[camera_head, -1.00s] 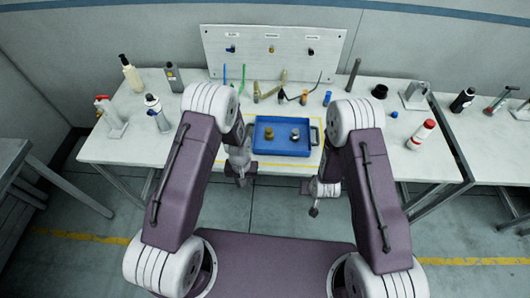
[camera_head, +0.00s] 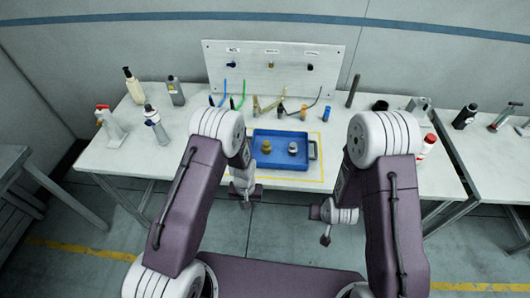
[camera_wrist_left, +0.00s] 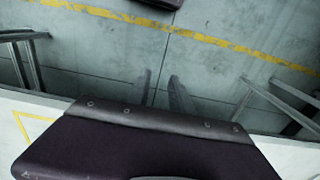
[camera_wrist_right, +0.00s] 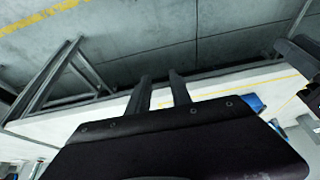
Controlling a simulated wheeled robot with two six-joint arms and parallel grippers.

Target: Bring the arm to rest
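My left gripper (camera_head: 248,203) hangs in front of the table's near edge, below and left of the blue tray. In the left wrist view its fingers (camera_wrist_left: 161,90) stand apart with only floor behind them. My right gripper (camera_head: 325,238) hangs farther from the table, over the floor, below and right of the tray. In the right wrist view its fingers (camera_wrist_right: 160,90) are also apart and empty. Both forearms are bent, with the wrists inward between them. Neither gripper touches anything.
The white table (camera_head: 150,150) holds a blue tray (camera_head: 265,163) with two small fittings, several bottles and tools. A grey board (camera_head: 272,85) with three labelled pegs stands behind. Another table (camera_head: 490,160) is at the right. The floor before the table is open.

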